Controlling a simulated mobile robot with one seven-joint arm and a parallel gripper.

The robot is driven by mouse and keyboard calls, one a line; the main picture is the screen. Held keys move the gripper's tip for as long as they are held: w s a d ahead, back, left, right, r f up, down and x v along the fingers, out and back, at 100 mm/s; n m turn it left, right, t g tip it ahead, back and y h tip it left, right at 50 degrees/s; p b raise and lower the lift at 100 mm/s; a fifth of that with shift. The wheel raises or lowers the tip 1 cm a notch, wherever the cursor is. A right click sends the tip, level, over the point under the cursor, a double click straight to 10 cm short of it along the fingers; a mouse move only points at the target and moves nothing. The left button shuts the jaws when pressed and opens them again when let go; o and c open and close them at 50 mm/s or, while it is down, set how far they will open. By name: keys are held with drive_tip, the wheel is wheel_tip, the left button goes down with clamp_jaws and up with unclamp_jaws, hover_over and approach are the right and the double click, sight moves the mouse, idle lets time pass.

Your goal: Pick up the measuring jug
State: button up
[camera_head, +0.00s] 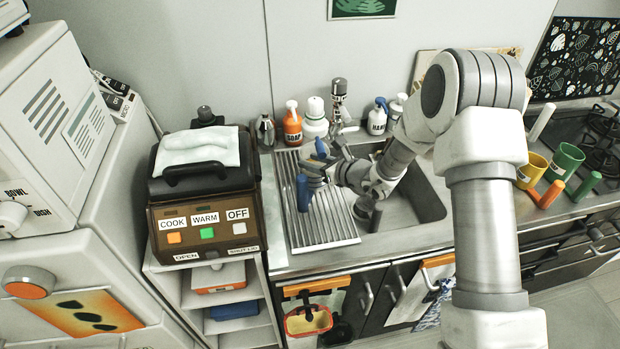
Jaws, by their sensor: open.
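My gripper (317,163) is at the end of my arm, which reaches left across the sink to the ribbed metal draining board (336,222). The gripper is small in the picture and partly hidden by its own wrist; its jaws are open. No measuring jug can be clearly made out.
Bottles, including an orange soap bottle (292,124), stand along the wall behind the draining board. A cooker box (203,203) with a cloth on its lid stands at left.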

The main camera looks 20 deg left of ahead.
drive_tip(key=shift+x, duration=1.25)
clamp_jaws()
idle(0.4)
